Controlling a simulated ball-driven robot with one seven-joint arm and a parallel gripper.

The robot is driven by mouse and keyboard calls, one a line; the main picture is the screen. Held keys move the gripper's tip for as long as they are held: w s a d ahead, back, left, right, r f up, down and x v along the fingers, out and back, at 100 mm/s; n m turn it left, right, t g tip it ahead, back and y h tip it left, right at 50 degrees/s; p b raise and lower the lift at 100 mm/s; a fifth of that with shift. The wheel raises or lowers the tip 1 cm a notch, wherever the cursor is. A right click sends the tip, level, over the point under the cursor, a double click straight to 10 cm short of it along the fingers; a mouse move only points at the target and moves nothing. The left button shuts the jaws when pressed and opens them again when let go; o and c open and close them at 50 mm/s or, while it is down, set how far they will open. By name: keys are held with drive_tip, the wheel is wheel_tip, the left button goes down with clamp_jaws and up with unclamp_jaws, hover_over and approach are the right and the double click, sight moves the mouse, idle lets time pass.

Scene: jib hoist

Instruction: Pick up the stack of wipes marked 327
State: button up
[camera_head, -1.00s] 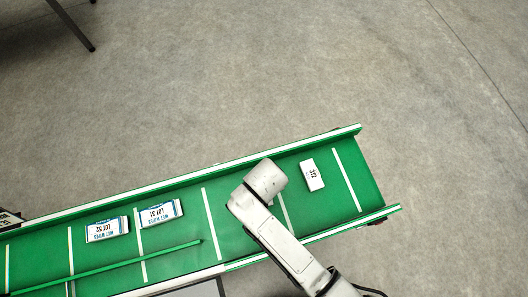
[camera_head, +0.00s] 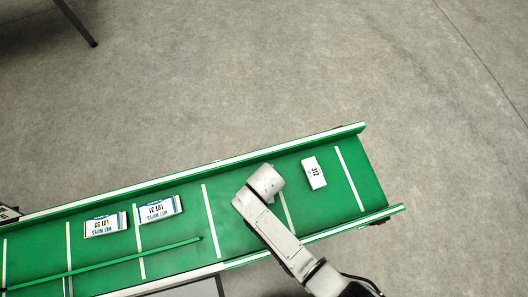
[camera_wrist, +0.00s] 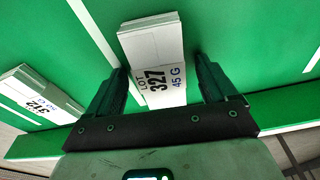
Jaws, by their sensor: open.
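The stack of wipes marked 327 (camera_wrist: 152,62) is a white block with LOT 327 and 45 G printed on its near side. It lies on the green belt in the wrist view. My gripper (camera_wrist: 161,64) is open, with one dark finger on each side of the stack's near part. Whether either finger touches it I cannot tell. In the head view my arm's end (camera_head: 264,182) is over the belt, and the 327 stack and the fingers are hidden beneath it.
A similar white stack marked 312 (camera_head: 314,173) lies to the right on the belt; it also shows at left in the wrist view (camera_wrist: 42,92). Wet wipes packs LOT 31 (camera_head: 160,209) and LOT 52 (camera_head: 105,225) lie further left. Raised rails edge the conveyor (camera_head: 230,163).

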drive_tip(key=shift+c, duration=0.5)
drive_tip(key=c, duration=1.1)
drive_tip(key=shift+o, duration=0.2)
